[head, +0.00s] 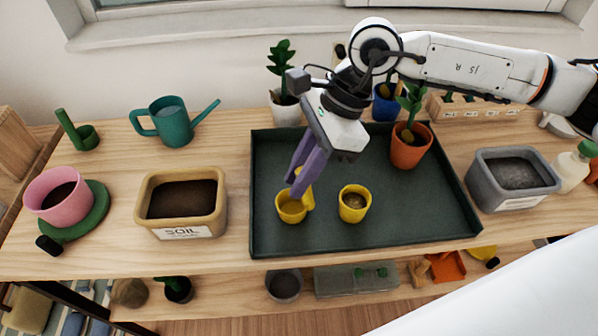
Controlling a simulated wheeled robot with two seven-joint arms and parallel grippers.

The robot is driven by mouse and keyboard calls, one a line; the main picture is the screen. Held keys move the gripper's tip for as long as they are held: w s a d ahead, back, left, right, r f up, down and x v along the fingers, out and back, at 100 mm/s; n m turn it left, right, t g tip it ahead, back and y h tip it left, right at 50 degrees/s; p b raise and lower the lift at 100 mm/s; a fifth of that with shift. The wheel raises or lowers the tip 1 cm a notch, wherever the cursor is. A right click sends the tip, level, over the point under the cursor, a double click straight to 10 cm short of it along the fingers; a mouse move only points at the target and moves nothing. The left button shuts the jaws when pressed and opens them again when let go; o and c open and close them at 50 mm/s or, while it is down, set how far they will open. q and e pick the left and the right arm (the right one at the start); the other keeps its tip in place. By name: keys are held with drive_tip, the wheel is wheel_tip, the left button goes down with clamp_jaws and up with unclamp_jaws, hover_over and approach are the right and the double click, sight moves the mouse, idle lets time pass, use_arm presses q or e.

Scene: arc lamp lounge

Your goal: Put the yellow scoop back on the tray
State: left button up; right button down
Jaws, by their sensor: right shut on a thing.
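The yellow scoop (291,210), a small round cup with an upright handle, is at the left part of the dark green tray (415,215). My right gripper (301,188) points down over the tray, its purple fingers shut on the scoop's handle. The fingers hide part of the handle. The scoop looks upright and within the tray's rim; I cannot tell whether its bottom touches the tray. A yellow pot (354,208) with brown contents stands on the tray, right of the scoop and apart from it. My left gripper is not in view.
An orange pot (409,152) with a plant stands at the tray's back right. The soil bin (180,229) is left of the tray, the grey bin (513,198) right of it. A white-potted plant (286,112) stands behind. The tray's front right is clear.

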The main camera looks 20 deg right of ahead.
drive_tip(key=shift+f+b, duration=0.3)
drive_tip(key=c, duration=1.7)
unclamp_jaws()
drive_tip(key=shift+r, duration=0.1)
drive_tip(key=shift+o, duration=0.2)
drive_tip(key=shift+r+p, duration=0.2)
drive_tip(key=shift+p, duration=0.15)
drive_tip(key=v, duration=1.2)
drive_tip(key=shift+b, duration=0.35)
